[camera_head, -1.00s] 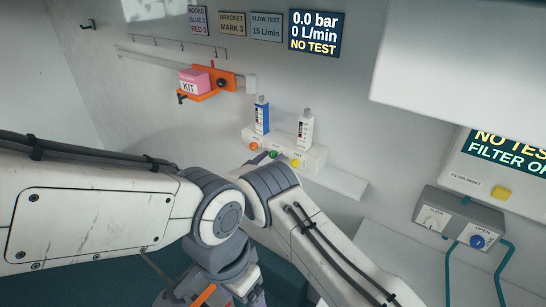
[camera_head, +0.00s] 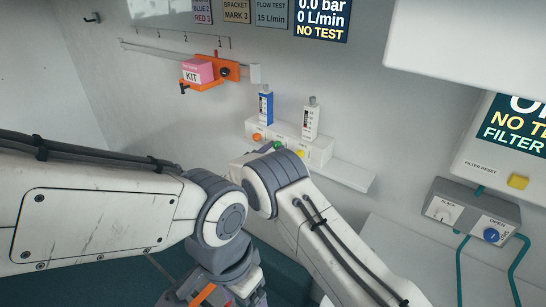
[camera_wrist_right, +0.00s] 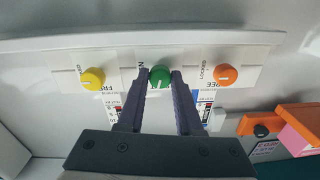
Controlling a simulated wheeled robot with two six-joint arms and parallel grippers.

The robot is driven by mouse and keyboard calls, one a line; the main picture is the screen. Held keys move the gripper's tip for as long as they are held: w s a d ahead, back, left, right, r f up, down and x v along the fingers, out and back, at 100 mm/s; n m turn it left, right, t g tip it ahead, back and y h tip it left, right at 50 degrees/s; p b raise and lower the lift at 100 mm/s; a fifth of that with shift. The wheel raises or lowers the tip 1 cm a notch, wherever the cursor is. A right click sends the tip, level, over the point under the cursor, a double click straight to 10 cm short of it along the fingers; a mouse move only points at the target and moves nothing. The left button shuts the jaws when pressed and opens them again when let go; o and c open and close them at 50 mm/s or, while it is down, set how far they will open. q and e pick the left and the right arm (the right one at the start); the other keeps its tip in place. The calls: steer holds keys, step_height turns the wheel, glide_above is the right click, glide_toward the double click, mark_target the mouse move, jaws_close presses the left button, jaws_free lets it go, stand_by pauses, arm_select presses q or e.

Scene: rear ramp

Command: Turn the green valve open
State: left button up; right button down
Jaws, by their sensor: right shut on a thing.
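The green valve (camera_head: 277,145) is a small round knob between an orange and a yellow knob on a white wall block. In the right wrist view the green valve (camera_wrist_right: 160,76) shows a pale pointer mark towards the bottom of the picture. My right gripper (camera_wrist_right: 160,78) is shut on it, one dark finger at each side. In the head view my right wrist covers the fingers beside the block. My left arm comes in from the left and bends down. Its wrist is cut by the bottom edge and no fingers show.
The orange knob (camera_head: 257,136) and yellow knob (camera_head: 301,154) sit close beside. A pink kit box (camera_head: 197,71) rests on an orange bracket. The display (camera_head: 322,17) reads 0.0 bar, 0 L/min, NO TEST.

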steer(key=m+b, duration=0.4)
steer(key=b, duration=0.2)
steer(key=m+b, duration=0.5)
steer(key=b, duration=0.1)
steer(key=m+b, duration=0.4)
steer(key=b, duration=0.2)
steer(key=shift+a+f+m+h+b, duration=0.1)
steer(key=shift+f+m+h+b, duration=0.15)
steer(key=shift+m+h+b, duration=0.05)
steer(key=shift+r+m+b, duration=0.15)
steer(key=shift+m+b, duration=0.75)
steer(key=shift+b, duration=0.05)
steer(key=shift+r, duration=0.1)
steer(key=c, duration=0.6)
jaws_free()
